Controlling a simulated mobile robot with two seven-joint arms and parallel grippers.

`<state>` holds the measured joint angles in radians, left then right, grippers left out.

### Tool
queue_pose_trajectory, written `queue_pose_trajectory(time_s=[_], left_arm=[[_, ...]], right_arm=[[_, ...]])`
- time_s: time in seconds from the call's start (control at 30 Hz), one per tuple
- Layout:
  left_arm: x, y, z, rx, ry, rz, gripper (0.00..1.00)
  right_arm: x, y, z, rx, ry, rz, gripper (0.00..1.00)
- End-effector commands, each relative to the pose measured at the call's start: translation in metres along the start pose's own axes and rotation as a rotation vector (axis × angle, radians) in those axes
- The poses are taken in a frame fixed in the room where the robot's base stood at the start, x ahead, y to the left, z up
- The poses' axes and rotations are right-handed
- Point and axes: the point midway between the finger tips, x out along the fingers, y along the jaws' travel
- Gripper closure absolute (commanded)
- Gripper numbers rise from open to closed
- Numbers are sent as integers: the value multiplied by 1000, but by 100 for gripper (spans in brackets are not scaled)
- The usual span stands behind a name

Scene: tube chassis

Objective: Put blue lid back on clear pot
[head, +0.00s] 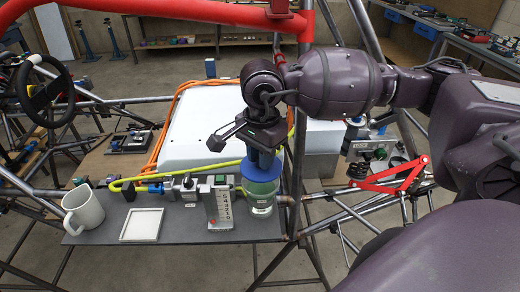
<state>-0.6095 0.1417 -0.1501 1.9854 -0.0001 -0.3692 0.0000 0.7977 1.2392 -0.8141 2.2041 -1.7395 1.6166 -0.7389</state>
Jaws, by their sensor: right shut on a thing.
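The clear pot (261,200) stands upright near the right end of the dark grey shelf, with a pale label on its front. The blue lid (252,172) is at the pot's top, directly over its mouth. I cannot tell whether it rests on the rim or is slightly above it. My right gripper (263,160) comes down from above, shut on the blue lid; its fingers hide the lid's middle. My left gripper is not in view.
A small panel with numbers (219,207) stands close left of the pot. Farther left are a white square tray (142,225) and a white mug (83,210). A yellow hose (205,167) runs behind. Red tube (306,22) and an upright grey tube (299,130) are close to my right arm.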

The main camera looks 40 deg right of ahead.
Motion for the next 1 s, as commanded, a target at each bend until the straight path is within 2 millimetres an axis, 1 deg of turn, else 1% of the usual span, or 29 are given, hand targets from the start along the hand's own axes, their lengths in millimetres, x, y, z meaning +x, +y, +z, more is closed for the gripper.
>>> queue_pose_trajectory(time_s=[0.03, 0.1, 0.33, 1.0], left_arm=[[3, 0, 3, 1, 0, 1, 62], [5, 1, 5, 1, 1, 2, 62], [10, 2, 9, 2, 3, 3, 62], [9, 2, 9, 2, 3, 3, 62]], right_arm=[[8, 0, 0, 0, -1, 3, 100], [15, 0, 0, 0, -1, 2, 100], [30, 0, 0, 1, -1, 1, 100], [32, 0, 0, 1, 0, -1, 100]])
